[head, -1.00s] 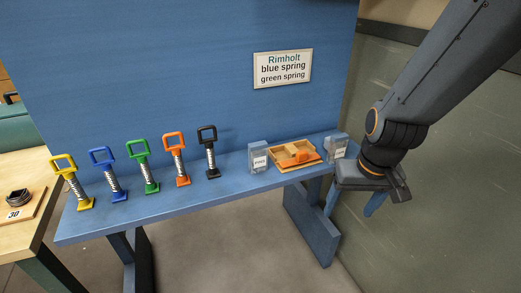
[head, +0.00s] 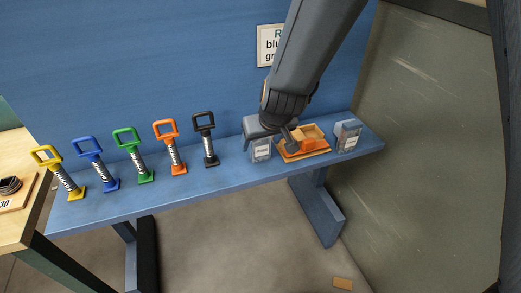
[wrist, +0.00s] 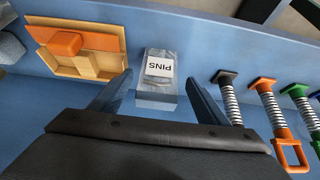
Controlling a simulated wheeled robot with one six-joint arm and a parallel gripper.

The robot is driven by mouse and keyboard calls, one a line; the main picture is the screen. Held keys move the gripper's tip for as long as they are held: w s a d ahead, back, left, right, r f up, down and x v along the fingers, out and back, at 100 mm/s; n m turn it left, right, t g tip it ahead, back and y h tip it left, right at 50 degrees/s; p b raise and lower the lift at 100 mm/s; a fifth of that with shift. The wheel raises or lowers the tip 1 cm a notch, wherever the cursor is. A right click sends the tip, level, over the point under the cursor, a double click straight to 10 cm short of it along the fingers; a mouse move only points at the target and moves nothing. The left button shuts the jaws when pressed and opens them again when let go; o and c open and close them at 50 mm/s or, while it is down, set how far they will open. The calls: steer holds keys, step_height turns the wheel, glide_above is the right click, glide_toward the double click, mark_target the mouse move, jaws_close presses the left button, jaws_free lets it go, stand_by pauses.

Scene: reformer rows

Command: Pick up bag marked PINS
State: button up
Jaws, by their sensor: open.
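The bag marked PINS (wrist: 158,72) is a small clear bag with a white label, standing on the blue bench. In the wrist view it lies between the two open fingers of my gripper (wrist: 158,98), with space on both sides. In the head view the bag (head: 261,152) shows just below my gripper (head: 272,130), which hides its top. The fingers are open and hold nothing.
Several spring handles line the bench to the left, the black one (head: 205,140) nearest. A blue panel (head: 160,60) rises behind the bench (head: 225,180).

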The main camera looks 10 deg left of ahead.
mark_target(260, 148)
steer(key=b+x, duration=0.2)
steer(key=x, duration=0.3)
steer(key=shift+s+d+f+b, duration=0.1)
steer(key=shift+d+f+b, duration=0.15)
steer(key=shift+b, duration=0.15)
steer(key=shift+r, duration=0.15)
steer(key=c, duration=1.2)
